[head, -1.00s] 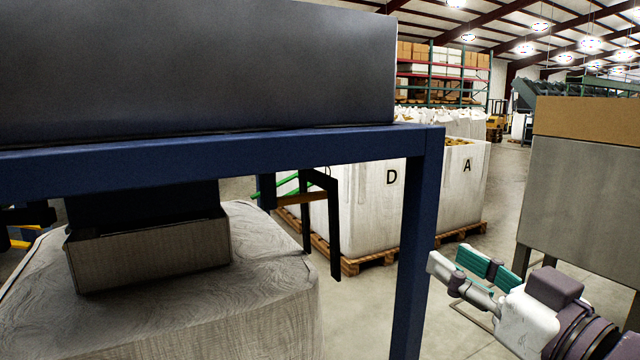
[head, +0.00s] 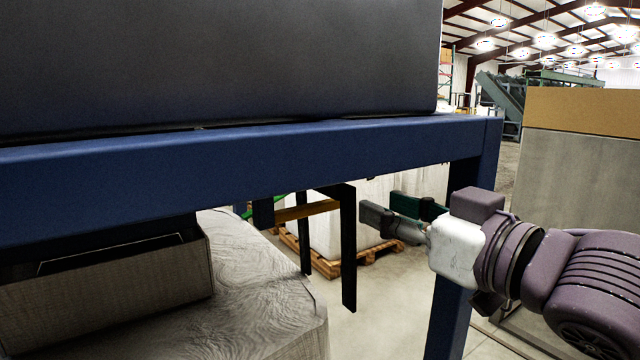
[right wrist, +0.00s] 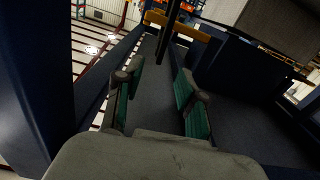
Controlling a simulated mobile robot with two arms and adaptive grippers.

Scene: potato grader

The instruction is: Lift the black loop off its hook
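The black loop (head: 348,250) hangs as two flat dark strands below the blue frame in the head view. An orange-yellow hook bar (head: 318,209) runs at its upper part. In the right wrist view, the black loop (right wrist: 168,28) is a dark strip beyond the fingertips, crossing the orange hook bar (right wrist: 190,28). My right gripper (head: 384,208) is open and empty, with green-padded fingers pointing left at the loop, just to its right. In the right wrist view, my right gripper (right wrist: 158,72) has its fingers spread apart, with a gap before the strip. My left gripper is out of view.
A large pale bag (head: 265,300) sits under the chute (head: 110,295) at the left. A white box bag on a wooden pallet (head: 335,262) stands behind.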

